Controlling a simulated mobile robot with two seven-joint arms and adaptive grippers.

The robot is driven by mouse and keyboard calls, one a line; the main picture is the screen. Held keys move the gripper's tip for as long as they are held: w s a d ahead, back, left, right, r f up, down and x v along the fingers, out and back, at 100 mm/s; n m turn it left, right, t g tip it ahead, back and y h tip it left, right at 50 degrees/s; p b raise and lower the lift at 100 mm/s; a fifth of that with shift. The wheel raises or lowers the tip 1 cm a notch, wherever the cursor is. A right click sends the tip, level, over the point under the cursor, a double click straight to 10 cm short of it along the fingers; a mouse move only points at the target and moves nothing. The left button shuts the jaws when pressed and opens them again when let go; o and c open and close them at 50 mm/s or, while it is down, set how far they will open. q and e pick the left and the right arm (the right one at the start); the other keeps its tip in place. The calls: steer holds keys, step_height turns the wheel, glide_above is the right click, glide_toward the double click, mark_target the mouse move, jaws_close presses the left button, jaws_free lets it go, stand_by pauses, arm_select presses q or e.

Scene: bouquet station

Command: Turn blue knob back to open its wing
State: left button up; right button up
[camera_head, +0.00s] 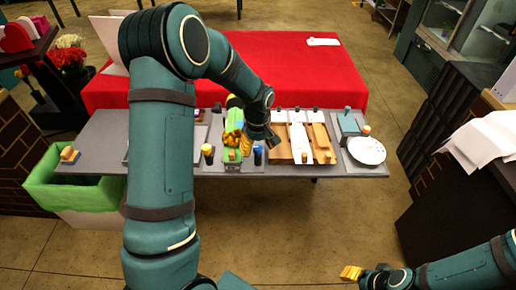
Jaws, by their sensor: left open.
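A small dark blue knob (258,155) stands at the front of the grey table (330,172), just right of a green-fronted holder (232,165). My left gripper (247,142), with yellow fingers, is open just above and left of the blue knob. I see no contact between them, though the view is too small to be sure. The wing that belongs to the knob cannot be made out clearly. My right gripper (350,272) is low at the right, away from the table; whether its yellow fingers are open or shut is unclear.
A dark knob with a yellow band (207,153) stands left of the holder. Wooden trays (281,152) and a round white plate (366,151) are to the right. A green-lined bin (70,192) stands at the left. A red-covered table (300,65) is behind.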

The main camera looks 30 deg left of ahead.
arm_select(q)
steer(key=shift+f, duration=0.2)
jaws_close()
